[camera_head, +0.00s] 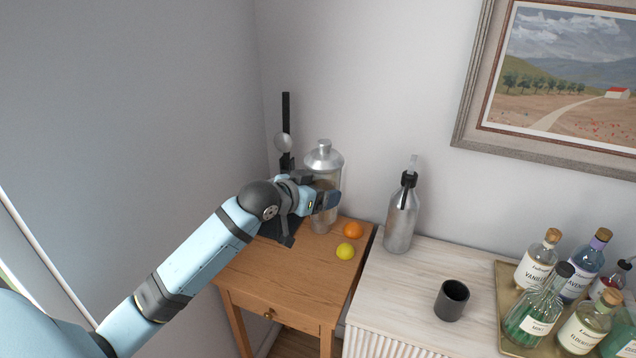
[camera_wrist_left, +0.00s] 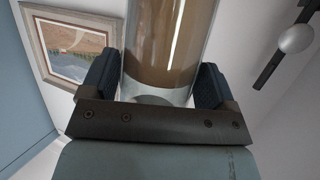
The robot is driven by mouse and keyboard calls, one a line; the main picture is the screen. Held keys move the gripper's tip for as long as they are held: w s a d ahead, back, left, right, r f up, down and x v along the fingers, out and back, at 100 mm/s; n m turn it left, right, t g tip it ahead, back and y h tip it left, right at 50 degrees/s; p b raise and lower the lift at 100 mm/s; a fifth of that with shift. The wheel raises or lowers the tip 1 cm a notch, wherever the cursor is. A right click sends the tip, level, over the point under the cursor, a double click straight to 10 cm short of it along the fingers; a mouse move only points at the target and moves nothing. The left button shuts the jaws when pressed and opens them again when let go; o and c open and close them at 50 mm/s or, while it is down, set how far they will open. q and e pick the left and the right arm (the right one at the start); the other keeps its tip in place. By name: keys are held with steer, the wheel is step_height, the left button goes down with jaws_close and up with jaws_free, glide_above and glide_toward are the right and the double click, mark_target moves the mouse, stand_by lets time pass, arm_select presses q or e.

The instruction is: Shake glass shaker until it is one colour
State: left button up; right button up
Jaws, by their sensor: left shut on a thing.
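The glass shaker (camera_head: 324,162) has a silver domed lid and a clear body with brownish contents. It looks upright in the head view, in front of the wall at the wooden stand. My left gripper (camera_head: 326,199) is shut around its body. In the left wrist view the shaker (camera_wrist_left: 168,50) sits between the two dark fingers of my gripper (camera_wrist_left: 155,88). There its contents look brown, with a clear part near the bottom. I cannot tell whether its base touches the stand. My right gripper is not in view.
A wooden stand (camera_head: 270,285) holds an orange (camera_head: 353,230) and a lemon (camera_head: 345,251). A dark upright device (camera_head: 286,130) stands behind. On the white cabinet (camera_head: 410,290) are a silver siphon (camera_head: 402,218), a dark cup (camera_head: 451,300) and a tray (camera_head: 508,285) of several bottles.

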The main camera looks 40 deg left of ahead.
mark_target(314, 160)
arm_select(q)
steer(key=shift+r, duration=0.15)
step_height(314, 160, up, 8)
steer(key=shift+f, duration=0.25)
steer(key=shift+d+f, duration=0.15)
steer(key=shift+f, duration=3.7)
